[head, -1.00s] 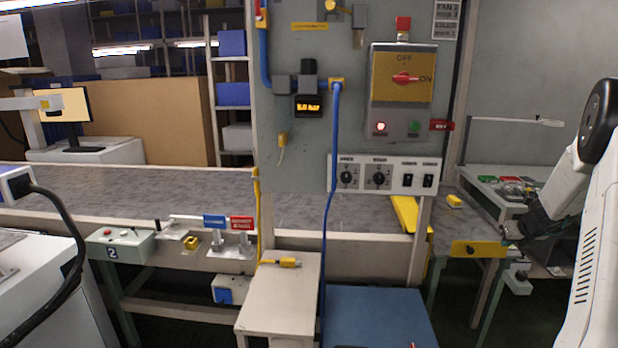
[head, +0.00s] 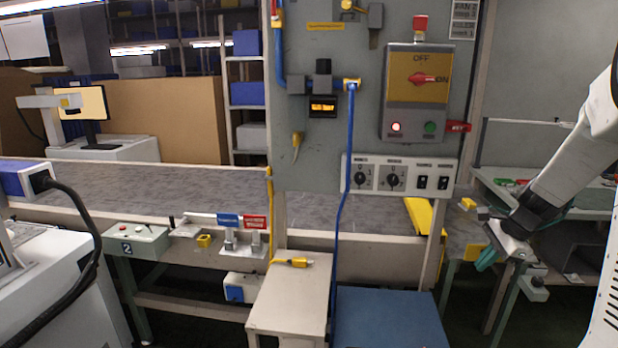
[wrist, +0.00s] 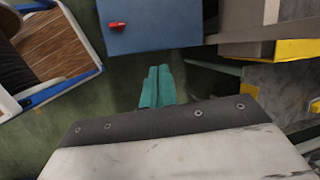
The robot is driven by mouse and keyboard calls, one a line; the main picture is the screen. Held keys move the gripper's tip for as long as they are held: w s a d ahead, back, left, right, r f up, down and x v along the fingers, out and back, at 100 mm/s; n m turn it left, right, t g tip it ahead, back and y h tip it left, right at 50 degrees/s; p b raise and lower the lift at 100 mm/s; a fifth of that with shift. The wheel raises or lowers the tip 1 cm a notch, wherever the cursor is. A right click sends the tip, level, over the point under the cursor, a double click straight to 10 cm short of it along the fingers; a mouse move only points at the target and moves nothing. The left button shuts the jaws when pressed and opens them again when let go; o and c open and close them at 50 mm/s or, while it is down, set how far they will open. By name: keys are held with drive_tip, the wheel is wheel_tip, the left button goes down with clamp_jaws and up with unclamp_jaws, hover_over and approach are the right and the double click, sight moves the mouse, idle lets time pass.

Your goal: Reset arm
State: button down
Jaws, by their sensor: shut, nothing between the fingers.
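My gripper (head: 486,260) is at the right of the head view, at the end of my white arm, in front of the right end of the workbench. Its teal fingers point down and to the left. In the wrist view the two teal fingers (wrist: 157,87) lie side by side, closed together with nothing between them. Below them in that view is dark green floor, with a blue-topped stand ahead.
The blue-topped stand (head: 388,322) and a beige stand (head: 288,302) are at the front centre. A grey control panel (head: 365,130) with a red switch rises behind them. The conveyor (head: 120,188) runs across. A shelf table (head: 560,200) stands behind my arm.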

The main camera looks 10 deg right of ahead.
drive_tip(key=s+a+r+n+h, duration=0.1)
drive_tip(key=s+a+r+n, duration=0.3)
drive_tip(key=s+a+n, duration=0.2)
drive_tip(key=s+a+r+n+g+h, duration=0.1)
drive_tip(key=s+a+r+n, duration=0.3)
drive_tip(key=s+a+n, duration=0.3)
drive_tip(key=s+a+r+n+h, duration=0.1)
drive_tip(key=s+a+r+n, duration=0.4)
drive_tip(key=s+a, duration=0.7)
drive_tip(key=shift+s+a+n+g, duration=0.3)
drive_tip(key=shift+a+n+g, duration=0.1)
drive_tip(key=shift+a+n, duration=0.8)
